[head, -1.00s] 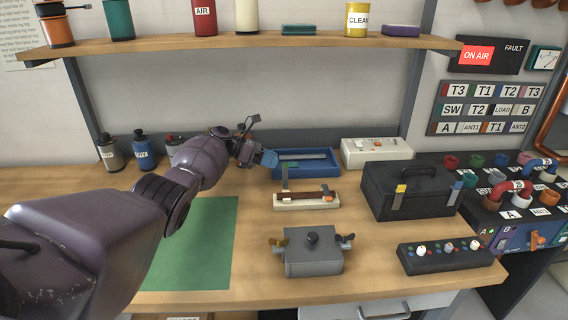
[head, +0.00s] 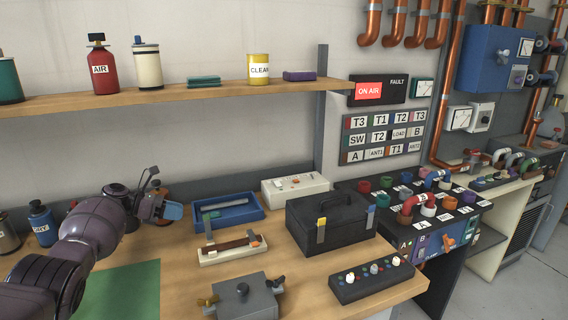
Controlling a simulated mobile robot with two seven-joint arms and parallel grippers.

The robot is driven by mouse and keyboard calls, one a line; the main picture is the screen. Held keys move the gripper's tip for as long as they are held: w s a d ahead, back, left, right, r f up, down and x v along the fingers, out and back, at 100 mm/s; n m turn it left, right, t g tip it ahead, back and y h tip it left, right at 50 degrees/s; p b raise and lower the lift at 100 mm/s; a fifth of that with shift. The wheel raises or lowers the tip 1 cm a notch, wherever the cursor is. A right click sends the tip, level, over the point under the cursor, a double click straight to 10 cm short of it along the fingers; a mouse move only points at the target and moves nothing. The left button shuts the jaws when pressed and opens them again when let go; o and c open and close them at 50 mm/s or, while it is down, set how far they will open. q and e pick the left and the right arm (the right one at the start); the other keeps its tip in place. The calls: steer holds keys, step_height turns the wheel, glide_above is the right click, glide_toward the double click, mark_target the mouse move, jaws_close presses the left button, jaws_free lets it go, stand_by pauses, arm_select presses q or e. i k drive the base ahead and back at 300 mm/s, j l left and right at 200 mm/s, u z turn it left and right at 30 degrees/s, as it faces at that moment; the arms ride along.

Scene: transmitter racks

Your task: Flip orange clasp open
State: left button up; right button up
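A black toolbox (head: 340,232) stands closed on the bench, its handle on top. My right gripper is out of view.
A blue tray (head: 256,218), a cream base with a brown bar (head: 233,255) and a white switch box (head: 293,188) lie between gripper and toolbox. A grey box (head: 246,302) and a black knob panel (head: 370,280) are in front. A shelf (head: 220,94) hangs above.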

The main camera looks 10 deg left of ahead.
mark_target(254, 241)
steer(key=k, duration=1)
